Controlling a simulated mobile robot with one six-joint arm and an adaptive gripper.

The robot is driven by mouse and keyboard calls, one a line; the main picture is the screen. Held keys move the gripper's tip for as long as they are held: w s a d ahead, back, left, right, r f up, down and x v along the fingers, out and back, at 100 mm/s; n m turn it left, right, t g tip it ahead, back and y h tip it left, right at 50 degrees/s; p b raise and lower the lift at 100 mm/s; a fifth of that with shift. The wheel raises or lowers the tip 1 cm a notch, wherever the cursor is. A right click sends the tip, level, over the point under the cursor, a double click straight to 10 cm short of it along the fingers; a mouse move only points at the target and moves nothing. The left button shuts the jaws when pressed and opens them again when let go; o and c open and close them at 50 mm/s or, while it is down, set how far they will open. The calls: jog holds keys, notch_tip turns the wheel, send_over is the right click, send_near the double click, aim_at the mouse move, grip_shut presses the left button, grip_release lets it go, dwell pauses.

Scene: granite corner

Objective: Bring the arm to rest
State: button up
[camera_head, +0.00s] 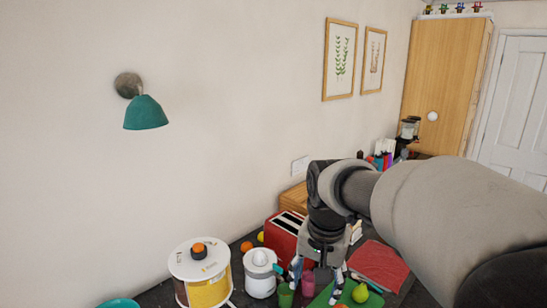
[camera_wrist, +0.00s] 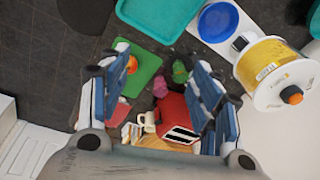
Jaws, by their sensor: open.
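My gripper (camera_head: 317,272) hangs from my arm, pointing down over the counter beside the red toaster (camera_head: 284,236). In the wrist view its two blue-padded fingers stand wide apart, and my gripper (camera_wrist: 160,62) is open with nothing held between them. The toaster also shows in the wrist view (camera_wrist: 177,112), partly behind the right finger. A pink cup (camera_head: 308,284) and a green cup (camera_head: 285,297) stand below my gripper in the head view. My arm hides part of the counter on the right.
A yellow-and-white canister (camera_head: 212,292) and a white juicer (camera_head: 261,286) stand left of the toaster. A green board (camera_head: 374,300) and red cloth (camera_head: 380,266) lie on the right. A teal tray (camera_wrist: 157,17) and blue plate (camera_wrist: 217,21) show in the wrist view. The wall carries a lamp (camera_head: 146,114).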

jog(key=s+d+f+n+t+b, duration=0.1)
jog(key=s+f+b, duration=0.1)
jog(key=s, duration=0.5)
jog(key=s+d+f+n+b, duration=0.2)
jog(key=s+f, duration=0.1)
jog(key=s, duration=0.5)
jog(key=s+d+f+n+t+b, duration=0.1)
jog(key=s+d+f+n+b, duration=0.1)
jog(key=s, duration=0.6)
jog(key=shift+s+d+f+t+b, duration=0.2)
jog(key=shift+f+t+b, duration=0.1)
jog(key=shift+f+b, duration=0.3)
